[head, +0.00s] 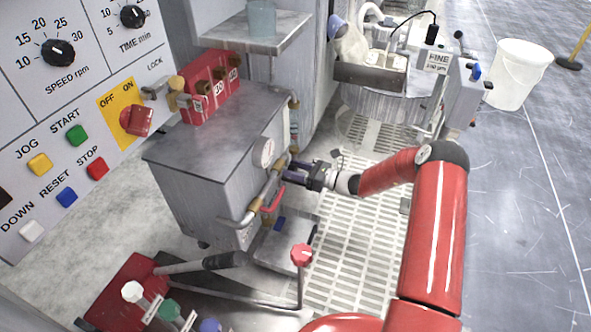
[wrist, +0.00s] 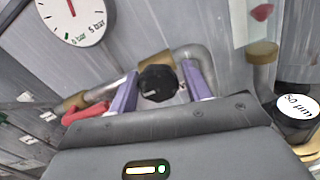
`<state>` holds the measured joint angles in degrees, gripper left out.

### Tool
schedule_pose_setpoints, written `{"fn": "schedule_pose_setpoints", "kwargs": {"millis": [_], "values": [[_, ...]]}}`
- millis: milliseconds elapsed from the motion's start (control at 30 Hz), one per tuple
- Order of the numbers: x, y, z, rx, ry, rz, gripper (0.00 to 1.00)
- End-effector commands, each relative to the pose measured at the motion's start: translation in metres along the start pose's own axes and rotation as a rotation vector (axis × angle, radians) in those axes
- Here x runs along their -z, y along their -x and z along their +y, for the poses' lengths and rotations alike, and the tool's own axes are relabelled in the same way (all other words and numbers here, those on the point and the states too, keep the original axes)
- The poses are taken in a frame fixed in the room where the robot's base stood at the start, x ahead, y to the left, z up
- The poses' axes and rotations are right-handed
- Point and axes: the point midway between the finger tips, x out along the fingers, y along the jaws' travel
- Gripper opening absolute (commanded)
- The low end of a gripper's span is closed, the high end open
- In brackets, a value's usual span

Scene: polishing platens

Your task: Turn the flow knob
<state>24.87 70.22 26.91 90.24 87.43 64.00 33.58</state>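The flow knob, a small black knob with a pale line on its face (wrist: 157,83), sits on the pipe run in the wrist view. My gripper (wrist: 160,72) has its two purple fingers on either side of the knob. The fingers are apart, with a narrow gap visible at the right and the left finger very close to the knob. In the head view my gripper (head: 290,171) reaches in from the right to the pipes on the grey cabinet (head: 205,185). The knob cannot be made out there.
A pressure gauge (wrist: 71,16) is up and left of the knob. A red lever handle (wrist: 86,112) lies on the pipe at left, also seen in the head view (head: 273,201). A brass fitting (wrist: 262,52) and a labelled round cap (wrist: 298,111) stand at right.

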Motion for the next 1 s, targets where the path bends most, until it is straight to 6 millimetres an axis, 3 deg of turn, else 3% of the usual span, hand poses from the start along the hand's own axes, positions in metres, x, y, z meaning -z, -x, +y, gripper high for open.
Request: {"fn": "schedule_pose_setpoints", "kwargs": {"millis": [33, 200, 567, 1000], "values": [[0.0002, 0.0002, -0.0001, 0.0, 0.0, 0.0, 0.42], [0.0001, 0.0005, -0.001, 0.003, 0.0, 0.001, 0.2], [0.0008, 0.0014, -0.0026, 0.008, 0.056, 0.001, 0.2], [0.0006, 0.0016, -0.0034, 0.012, 0.355, 0.002, 0.2]]}}
